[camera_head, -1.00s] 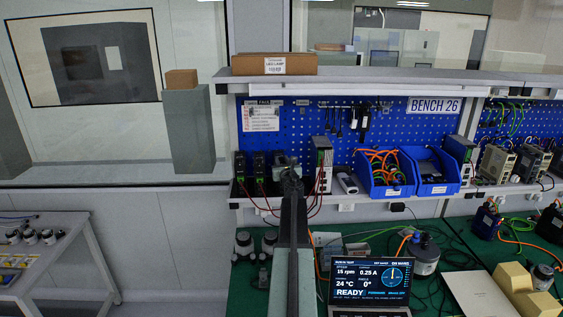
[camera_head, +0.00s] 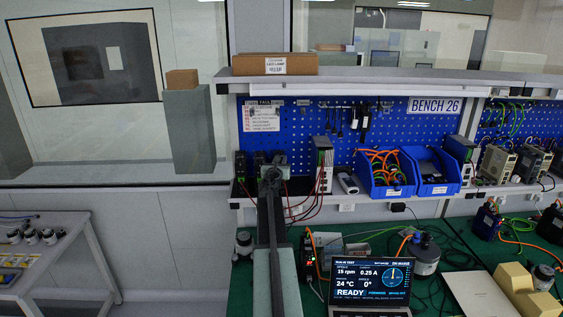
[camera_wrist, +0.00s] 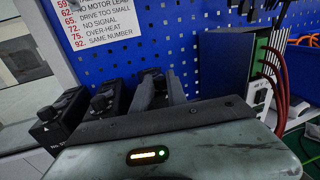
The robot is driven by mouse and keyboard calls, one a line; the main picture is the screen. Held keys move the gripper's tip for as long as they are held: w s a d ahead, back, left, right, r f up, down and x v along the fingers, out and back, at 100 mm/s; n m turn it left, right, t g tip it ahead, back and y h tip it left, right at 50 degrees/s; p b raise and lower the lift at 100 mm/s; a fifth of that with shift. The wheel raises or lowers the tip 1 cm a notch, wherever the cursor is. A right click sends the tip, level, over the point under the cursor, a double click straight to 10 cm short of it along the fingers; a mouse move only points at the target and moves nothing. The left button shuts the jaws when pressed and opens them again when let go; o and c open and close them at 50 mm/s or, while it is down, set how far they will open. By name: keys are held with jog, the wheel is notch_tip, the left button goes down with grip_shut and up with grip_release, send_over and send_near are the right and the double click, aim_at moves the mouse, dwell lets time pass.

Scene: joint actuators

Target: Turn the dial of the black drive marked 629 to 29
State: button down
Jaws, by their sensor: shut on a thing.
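A row of black drives stands on the shelf at the pegboard's left end. In the wrist view one drive (camera_wrist: 48,131) is at the far left and another drive (camera_wrist: 108,104) with a round black dial is right of it. My gripper (camera_wrist: 160,88) reaches in just right of these two, at what looks like the dial of a further black drive. It is shut on this dial, which is mostly hidden by the fingers. I cannot read 629 on any drive. In the head view one black drive (camera_head: 240,163) shows left of my gripper (camera_head: 272,160), and my arm hides others.
A dark drive unit (camera_head: 323,163) with red cables stands right of my gripper. Blue bins (camera_head: 386,190) are further right. A fault list (camera_wrist: 95,22) hangs on the pegboard. A laptop (camera_head: 370,283) reads 15 rpm, 24 °C, 0°, READY.

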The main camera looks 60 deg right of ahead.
dwell(0.3)
jog(key=c, duration=1.6)
grip_release()
jog(key=v, duration=0.8)
